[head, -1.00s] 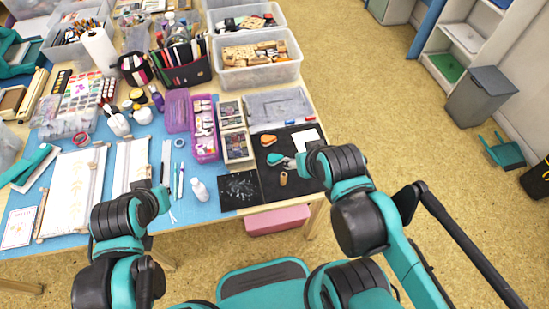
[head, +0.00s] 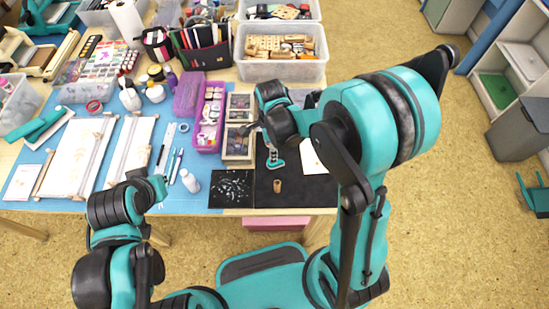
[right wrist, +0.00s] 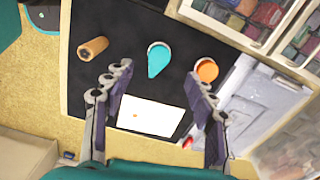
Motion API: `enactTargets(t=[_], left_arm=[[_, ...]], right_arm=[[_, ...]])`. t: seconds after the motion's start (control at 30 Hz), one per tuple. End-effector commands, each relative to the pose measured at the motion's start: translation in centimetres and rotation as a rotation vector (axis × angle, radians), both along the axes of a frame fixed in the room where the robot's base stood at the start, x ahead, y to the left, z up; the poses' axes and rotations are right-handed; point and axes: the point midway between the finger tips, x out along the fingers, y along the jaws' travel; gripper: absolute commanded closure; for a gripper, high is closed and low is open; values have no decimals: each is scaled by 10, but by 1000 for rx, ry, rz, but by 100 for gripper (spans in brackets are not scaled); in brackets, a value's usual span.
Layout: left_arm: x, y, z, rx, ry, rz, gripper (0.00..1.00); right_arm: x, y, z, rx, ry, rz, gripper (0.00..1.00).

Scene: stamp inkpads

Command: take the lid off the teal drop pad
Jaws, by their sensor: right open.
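The teal drop pad (right wrist: 159,58) lies on a black mat (right wrist: 122,20) in the right wrist view, its round end pale-rimmed and its tip pointing toward my gripper. I cannot make out a lid seam. My right gripper (right wrist: 158,80) is open and empty, its two fingers on either side of the view with the pad between and beyond them. They look apart from it. In the head view my right arm reaches over the mat (head: 245,198) and partly hides this area. My left gripper (head: 156,186) is low at the table's front; its fingers are unclear.
An orange drop pad (right wrist: 206,70) lies close to the right of the teal one. A wooden cylinder (right wrist: 93,48) lies to the left. White paper (right wrist: 143,116) lies on the mat between the fingers. Wooden compartment boxes (head: 238,143) border the mat.

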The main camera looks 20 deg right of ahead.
Motion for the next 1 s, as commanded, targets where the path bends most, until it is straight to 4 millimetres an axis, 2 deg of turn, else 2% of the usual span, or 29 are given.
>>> enactTargets(t=[0.2,0.37,0.6,0.87,1.0], left_arm=[[0,0,-11,0,0,0,100],[0,0,-18,0,0,0,100],[0,0,-37,0,0,0,100],[0,0,-37,0,0,0,100],[0,0,-37,0,0,0,100]], right_arm=[[0,0,-26,0,5,-13,44],[0,-1,-39,0,4,-13,44],[0,-2,-76,-1,3,-12,44],[-1,-2,-79,-1,3,-12,44],[-1,-2,-79,-1,3,-11,70]])
